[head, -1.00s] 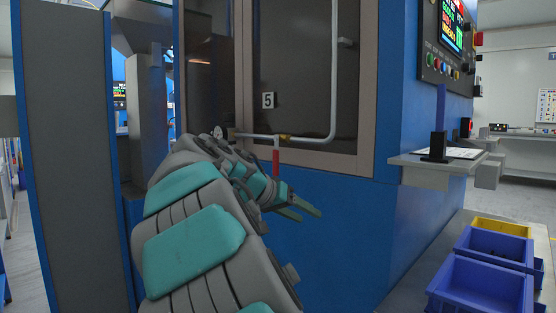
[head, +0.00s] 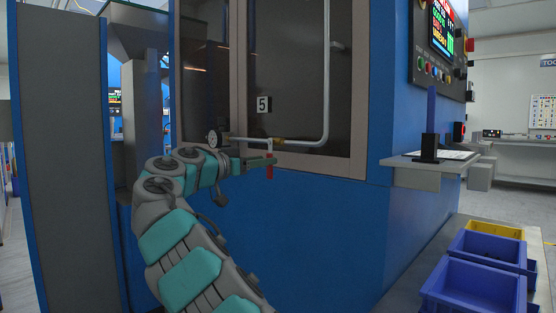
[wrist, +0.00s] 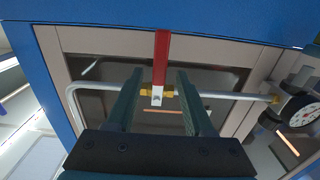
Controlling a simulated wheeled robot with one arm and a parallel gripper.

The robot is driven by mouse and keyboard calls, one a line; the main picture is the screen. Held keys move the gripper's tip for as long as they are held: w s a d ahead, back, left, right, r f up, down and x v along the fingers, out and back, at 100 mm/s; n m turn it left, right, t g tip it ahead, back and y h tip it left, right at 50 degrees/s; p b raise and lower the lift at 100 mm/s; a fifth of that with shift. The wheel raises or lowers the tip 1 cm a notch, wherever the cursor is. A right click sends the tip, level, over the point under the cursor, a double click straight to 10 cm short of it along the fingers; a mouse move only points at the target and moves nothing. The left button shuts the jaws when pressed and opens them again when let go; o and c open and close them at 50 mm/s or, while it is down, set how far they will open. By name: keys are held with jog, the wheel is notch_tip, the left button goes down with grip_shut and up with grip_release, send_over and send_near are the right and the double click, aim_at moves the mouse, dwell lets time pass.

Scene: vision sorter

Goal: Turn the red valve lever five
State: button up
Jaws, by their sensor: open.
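The red valve lever (head: 270,173) hangs down from a brass valve (head: 277,141) on a pale pipe, below a label with the number 5 (head: 264,104). My gripper (head: 268,160) is at the lever's upper part in the head view, and my arm comes in from the left. In the wrist view my gripper (wrist: 159,75) is open, one finger on each side of the red lever (wrist: 161,55) in the picture. A white piece (wrist: 157,96) joins the lever to the valve. I cannot tell whether the fingers touch the lever or how deep it sits between them.
A round gauge (head: 213,139) sits on the pipe left of the valve. The pipe (head: 326,80) bends upward at the right, before a dark window. A grey shelf (head: 428,163) juts out at the right. Blue bins (head: 474,286) stand at the lower right.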

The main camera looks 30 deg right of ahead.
jog(key=x, duration=0.6)
jog(key=shift+p, duration=0.35)
jog(key=shift+d, duration=0.15)
grip_shut()
dwell(0.8)
